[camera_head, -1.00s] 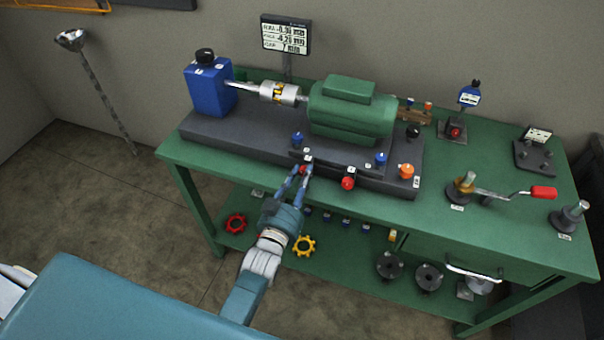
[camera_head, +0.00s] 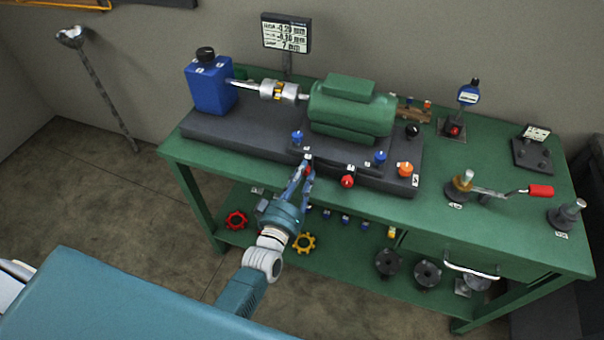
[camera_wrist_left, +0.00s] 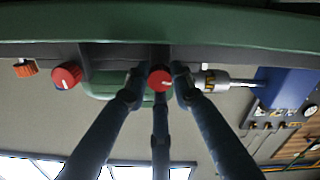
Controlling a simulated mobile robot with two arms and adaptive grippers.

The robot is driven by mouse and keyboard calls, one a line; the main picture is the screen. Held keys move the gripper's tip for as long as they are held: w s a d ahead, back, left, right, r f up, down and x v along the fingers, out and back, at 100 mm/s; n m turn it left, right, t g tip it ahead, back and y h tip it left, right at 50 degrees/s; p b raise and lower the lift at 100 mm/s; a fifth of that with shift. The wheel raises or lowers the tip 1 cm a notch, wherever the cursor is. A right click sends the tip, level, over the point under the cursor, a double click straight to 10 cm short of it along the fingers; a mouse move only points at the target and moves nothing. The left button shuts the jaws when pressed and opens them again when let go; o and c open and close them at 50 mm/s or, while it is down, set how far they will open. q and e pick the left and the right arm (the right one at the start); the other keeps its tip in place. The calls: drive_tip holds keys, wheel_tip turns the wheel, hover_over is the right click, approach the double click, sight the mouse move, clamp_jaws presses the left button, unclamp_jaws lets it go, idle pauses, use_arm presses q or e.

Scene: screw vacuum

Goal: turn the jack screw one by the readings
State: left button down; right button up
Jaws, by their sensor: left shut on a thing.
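My left gripper (camera_head: 308,168) reaches the front edge of the dark machine base. In the left wrist view its fingers stand around a red jack screw knob (camera_wrist_left: 159,80) and are shut on it. In the head view the fingers mostly hide that knob. A second red knob (camera_head: 347,181) sits to its right on the base front; it also shows in the left wrist view (camera_wrist_left: 66,75). The readout display (camera_head: 286,37) stands behind the bench with three lines; the first two seem negative, the last looks like 7 mm. My right gripper is not in view.
A green motor (camera_head: 352,108), a silver coupling (camera_head: 278,90) and a blue pump (camera_head: 209,85) stand on the dark base (camera_head: 240,137). An orange knob (camera_head: 405,169) is at the base's right. A red-handled crank (camera_head: 540,191) lies on the green bench's right side.

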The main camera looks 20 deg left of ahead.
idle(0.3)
use_arm(q)
drive_tip(key=c, duration=1.8)
unclamp_jaws()
drive_tip(key=shift+c, duration=0.2)
drive_tip(key=o, duration=0.4)
drive_tip(key=shift+w+d, duration=0.1)
drive_tip(key=shift+f, duration=0.1)
drive_tip(key=s, duration=1.2)
drive_tip(key=shift+a, duration=0.2)
